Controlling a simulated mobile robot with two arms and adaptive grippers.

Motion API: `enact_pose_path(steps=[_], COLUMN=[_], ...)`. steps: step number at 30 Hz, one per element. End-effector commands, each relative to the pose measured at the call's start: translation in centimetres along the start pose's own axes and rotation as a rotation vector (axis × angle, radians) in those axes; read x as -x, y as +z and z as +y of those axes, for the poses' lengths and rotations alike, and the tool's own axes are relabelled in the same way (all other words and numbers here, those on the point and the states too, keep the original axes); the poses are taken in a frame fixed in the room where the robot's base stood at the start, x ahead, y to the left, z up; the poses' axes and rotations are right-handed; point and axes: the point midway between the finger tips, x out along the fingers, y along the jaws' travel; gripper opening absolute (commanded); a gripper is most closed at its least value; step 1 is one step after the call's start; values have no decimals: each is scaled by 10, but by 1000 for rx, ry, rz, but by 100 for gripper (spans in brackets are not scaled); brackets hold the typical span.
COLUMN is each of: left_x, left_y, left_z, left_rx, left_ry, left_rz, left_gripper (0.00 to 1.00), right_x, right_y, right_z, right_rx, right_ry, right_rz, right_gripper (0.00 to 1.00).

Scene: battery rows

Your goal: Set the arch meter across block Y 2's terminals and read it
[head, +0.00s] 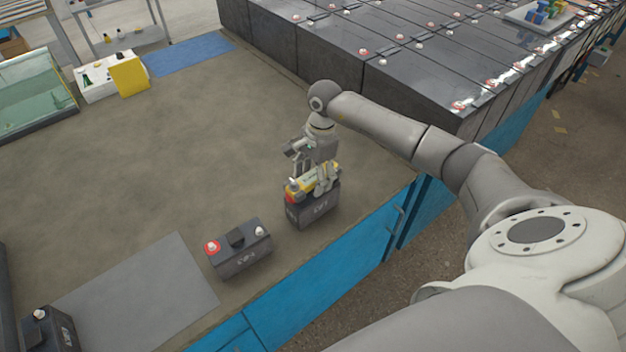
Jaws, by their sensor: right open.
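A yellow arch meter (301,186) appears to sit on top of a dark battery block (312,212) near the front edge of the bench. My right gripper (324,188) is open and points down at the meter, with its fingers close by it. The gripper hides part of the meter and the block's top, so I cannot tell how the meter's feet meet the terminals. A second dark block (242,258) with a red and a white terminal stands to the left. The block labels are too small to read surely. My left gripper is out of view.
A third block (49,333) is at the bottom left, beside a grey mat (145,298). Long rows of dark batteries (400,84) fill the back right. A blue mat (188,54), a white and yellow box (128,75) and a glass-sided tank lie at the back left. The bench middle is clear.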

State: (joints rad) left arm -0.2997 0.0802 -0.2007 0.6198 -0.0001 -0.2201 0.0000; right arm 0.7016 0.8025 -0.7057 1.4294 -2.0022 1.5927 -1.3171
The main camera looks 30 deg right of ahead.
Motion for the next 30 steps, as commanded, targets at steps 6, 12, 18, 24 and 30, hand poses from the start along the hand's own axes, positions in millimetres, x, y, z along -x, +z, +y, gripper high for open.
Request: enact_pose_path(steps=[6,12,18,24,30], left_x=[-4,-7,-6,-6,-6], left_y=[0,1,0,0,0], left_z=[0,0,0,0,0], left_rx=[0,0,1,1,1], left_ry=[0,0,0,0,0], left_rz=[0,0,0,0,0], left_gripper=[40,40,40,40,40], right_x=[-3,-4,-3,-3,-3], right_y=[-1,-1,-1,-1,-1], right_z=[0,0,0,0,0], right_rx=[0,0,0,0,0], right_ry=[0,0,-1,0,0], right_rz=[0,0,0,0,0], right_gripper=[61,61,61,44,18])
